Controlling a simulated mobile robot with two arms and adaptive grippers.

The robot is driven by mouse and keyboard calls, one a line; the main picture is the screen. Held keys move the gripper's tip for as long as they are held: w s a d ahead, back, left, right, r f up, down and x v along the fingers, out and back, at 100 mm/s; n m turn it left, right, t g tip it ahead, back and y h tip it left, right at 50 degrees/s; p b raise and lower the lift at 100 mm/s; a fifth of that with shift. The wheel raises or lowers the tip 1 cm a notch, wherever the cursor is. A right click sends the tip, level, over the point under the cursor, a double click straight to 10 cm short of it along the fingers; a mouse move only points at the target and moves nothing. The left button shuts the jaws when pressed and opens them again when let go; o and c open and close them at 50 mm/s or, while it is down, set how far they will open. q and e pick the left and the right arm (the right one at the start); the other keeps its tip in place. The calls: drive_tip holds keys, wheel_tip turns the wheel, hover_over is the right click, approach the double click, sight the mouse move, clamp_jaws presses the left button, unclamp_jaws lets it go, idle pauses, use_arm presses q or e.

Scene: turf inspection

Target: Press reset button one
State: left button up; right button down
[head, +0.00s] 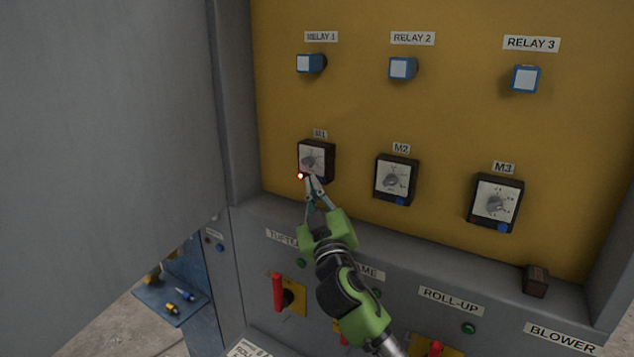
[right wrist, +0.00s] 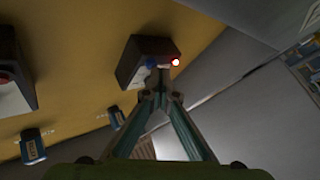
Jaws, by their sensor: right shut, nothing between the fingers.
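The M1 unit (head: 317,157) is a dark box with a pale dial face on the yellow panel. A small red light (head: 300,176) glows at its lower left corner, and shows in the right wrist view too (right wrist: 176,62). A blue button (right wrist: 151,62) shows on the unit's lower edge in the right wrist view; in the head view my fingers partly cover that edge. My green right gripper (head: 309,177) is shut and empty, its fingertips at the lower part of M1. Whether they touch the unit or the button I cannot tell. My left gripper is not in view.
M2 (head: 397,179) and M3 (head: 497,203) are to the right. Blue relays (head: 310,63) line the panel above. A grey ledge (head: 440,238) runs below, with a red-handled switch (head: 278,292) beneath it. A large grey surface (head: 100,120) fills the left.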

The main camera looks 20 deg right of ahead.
drive_tip(key=shift+d+r, duration=0.3)
drive_tip(key=shift+r, duration=0.1)
idle(0.7)
drive_tip(key=shift+a, duration=0.15)
drive_tip(key=shift+s+a+f, duration=0.2)
drive_tip(key=shift+s+f, duration=0.05)
drive_tip(key=shift+f, duration=0.05)
drive_tip(key=shift+a, duration=0.15)
drive_tip(key=shift+s+a+f, duration=0.15)
drive_tip(key=shift+s+a, duration=0.1)
drive_tip(key=shift+a, duration=0.1)
drive_tip(key=s+a, duration=0.2)
drive_tip(key=a, duration=0.1)
drive_tip(key=shift+s+a+b, duration=0.2)
drive_tip(key=shift+s+b, duration=0.15)
idle(0.5)
